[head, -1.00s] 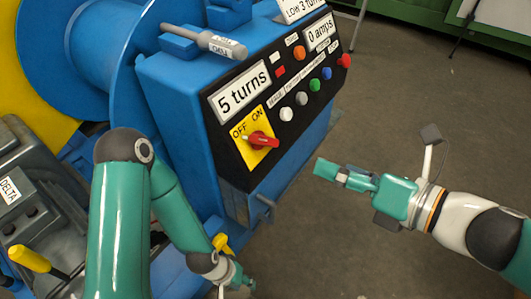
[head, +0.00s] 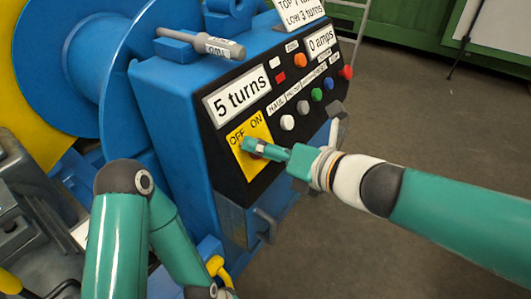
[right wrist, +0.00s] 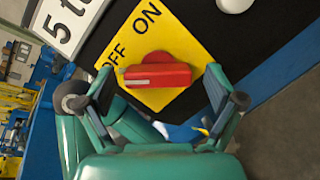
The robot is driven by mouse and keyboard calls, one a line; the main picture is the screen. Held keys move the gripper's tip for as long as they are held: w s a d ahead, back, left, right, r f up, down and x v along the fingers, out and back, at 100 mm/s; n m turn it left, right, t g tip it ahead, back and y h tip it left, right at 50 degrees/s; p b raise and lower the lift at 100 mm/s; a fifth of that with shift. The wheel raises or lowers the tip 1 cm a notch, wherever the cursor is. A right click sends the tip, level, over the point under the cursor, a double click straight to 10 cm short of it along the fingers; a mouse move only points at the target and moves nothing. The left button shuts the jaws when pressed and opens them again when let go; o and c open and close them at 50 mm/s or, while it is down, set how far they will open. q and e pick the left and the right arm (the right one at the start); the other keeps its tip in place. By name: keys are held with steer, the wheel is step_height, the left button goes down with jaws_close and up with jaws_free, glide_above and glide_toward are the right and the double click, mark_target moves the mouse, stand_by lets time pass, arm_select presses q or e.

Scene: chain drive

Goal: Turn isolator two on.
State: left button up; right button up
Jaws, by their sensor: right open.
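A red rotary switch (right wrist: 160,73) sits on a yellow plate (right wrist: 190,38) marked OFF and ON. Its bar lies nearly level across the right wrist view, with a grey strip toward its left end. No "two" label is readable on it. My right gripper (right wrist: 158,80) is open, its fingers to the left and right of the bar's ends. I cannot tell whether they touch it. In the head view the right gripper (head: 248,147) covers most of the switch, and the yellow plate (head: 240,130) shows around it. My left gripper is below the picture edge.
The black panel has a "5 turns" display (head: 237,95), a "0 amps" display (head: 320,40) and several coloured buttons beside the switch. A grey handle-like tool (head: 205,42) lies on top of the blue housing (head: 160,90).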

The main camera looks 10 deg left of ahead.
steer(key=shift+w+a, duration=0.15)
steer(key=shift+a, duration=0.1)
